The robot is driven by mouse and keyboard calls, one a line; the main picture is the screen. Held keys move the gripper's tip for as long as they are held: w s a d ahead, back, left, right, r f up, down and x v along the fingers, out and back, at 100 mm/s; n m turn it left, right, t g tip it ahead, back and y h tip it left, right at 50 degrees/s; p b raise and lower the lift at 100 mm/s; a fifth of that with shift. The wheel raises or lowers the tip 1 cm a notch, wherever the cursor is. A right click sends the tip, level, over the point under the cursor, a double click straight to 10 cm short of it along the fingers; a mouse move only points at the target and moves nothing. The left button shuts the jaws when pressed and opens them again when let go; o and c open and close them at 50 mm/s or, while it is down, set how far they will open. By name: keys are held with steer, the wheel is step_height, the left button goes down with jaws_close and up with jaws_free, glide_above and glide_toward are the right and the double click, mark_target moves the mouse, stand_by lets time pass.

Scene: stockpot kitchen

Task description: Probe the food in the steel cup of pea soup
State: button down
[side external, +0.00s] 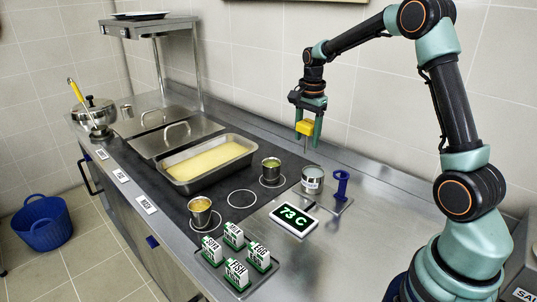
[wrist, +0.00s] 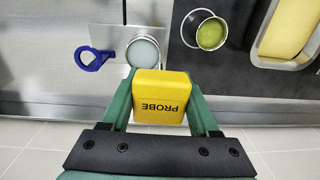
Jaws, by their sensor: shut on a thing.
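My gripper (side external: 307,127) is shut on the yellow probe (side external: 305,129), whose thin metal stem points down. In the wrist view the probe (wrist: 160,98) shows its printed top between the green fingers; its stem is hidden. The steel cup of pea soup (side external: 270,170), with green contents, stands on a ringed spot of the dark hob. It also shows in the wrist view (wrist: 211,34), right of and beyond the probe. In the side view, my gripper is up and to the right of this cup, apart from it. A display (side external: 294,219) reads 73 C.
A labelled cup of pale liquid (side external: 313,180) and a blue ring stand (side external: 341,184) are on a plate near my gripper. A steel cup of yellow food (side external: 200,212), a yellow-filled pan (side external: 209,165) and allergen signs (side external: 235,272) stand around. One hob ring (side external: 241,198) is empty.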

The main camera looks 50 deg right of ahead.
steer(key=w+a+t, duration=0.2)
steer(key=w+a, duration=0.2)
steer(key=w, duration=0.4)
steer(key=shift+s+a+x, duration=0.1)
steer(key=shift+s+x, duration=0.15)
steer(key=shift+x, duration=1.15)
steer(key=shift+s+a+x, duration=0.1)
steer(key=shift+s+x, duration=0.15)
steer(key=shift+x, duration=1.15)
steer(key=shift+s+x, duration=0.25)
steer(key=shift+x, duration=1.2)
steer(key=shift+f, duration=0.15)
stand_by(0.8)
steer(key=w+v, duration=0.2)
steer(key=v, duration=0.6)
steer(key=shift+r, duration=0.55)
steer(key=shift+s+d, duration=0.1)
